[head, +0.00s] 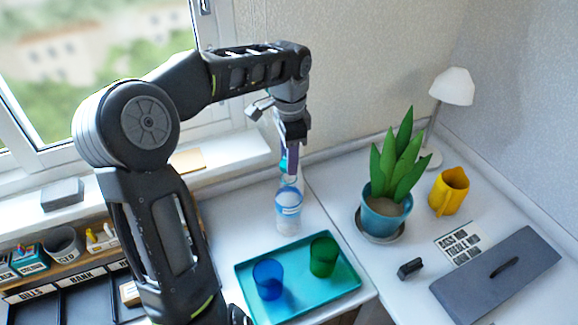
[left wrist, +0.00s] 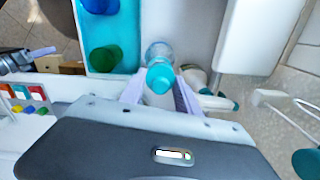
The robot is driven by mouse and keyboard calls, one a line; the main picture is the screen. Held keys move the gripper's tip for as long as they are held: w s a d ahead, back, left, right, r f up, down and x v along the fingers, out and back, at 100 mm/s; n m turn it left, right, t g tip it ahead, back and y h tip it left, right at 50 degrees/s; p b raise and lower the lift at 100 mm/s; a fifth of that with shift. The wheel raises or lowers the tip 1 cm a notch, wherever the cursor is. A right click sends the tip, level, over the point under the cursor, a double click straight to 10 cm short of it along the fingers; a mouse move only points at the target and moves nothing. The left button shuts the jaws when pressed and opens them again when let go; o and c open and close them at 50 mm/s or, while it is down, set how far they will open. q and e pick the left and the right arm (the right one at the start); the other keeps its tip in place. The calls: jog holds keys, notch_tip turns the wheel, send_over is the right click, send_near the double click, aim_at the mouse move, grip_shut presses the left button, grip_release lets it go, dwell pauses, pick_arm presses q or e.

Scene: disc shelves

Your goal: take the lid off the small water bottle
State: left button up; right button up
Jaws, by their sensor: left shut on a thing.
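The small water bottle (head: 288,214) is clear with a blue band and stands upright on the white counter behind the teal tray. In the left wrist view the bottle (left wrist: 158,50) shows behind its teal lid (left wrist: 160,77). My left gripper (head: 290,168) points down over the bottle's top. Its pale fingers (left wrist: 160,92) are shut on the lid, one on each side. I cannot tell whether the lid still touches the bottle's neck. What seems to be part of my right gripper (left wrist: 40,54) shows at the left edge of the wrist view; its jaws are unclear.
The teal tray (head: 335,288) holds a blue cup (head: 268,280) and a green cup (head: 323,257). To the right stand a potted plant (head: 385,214), a yellow mug (head: 450,190) and a white lamp (head: 453,87). A grey panel (head: 497,275) lies at the front right.

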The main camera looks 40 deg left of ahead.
pick_arm(q)
notch_tip(320, 180, up, 6)
jog(key=shift+f+p, duration=0.1)
jog(key=shift+p, duration=0.45)
jog(key=shift+r+p, duration=0.35)
jog(key=shift+r, duration=0.2)
pick_arm(e)
jog(key=shift+s+r, duration=0.1)
jog(key=shift+r, duration=0.55)
pick_arm(q)
jog(key=shift+f, duration=0.15)
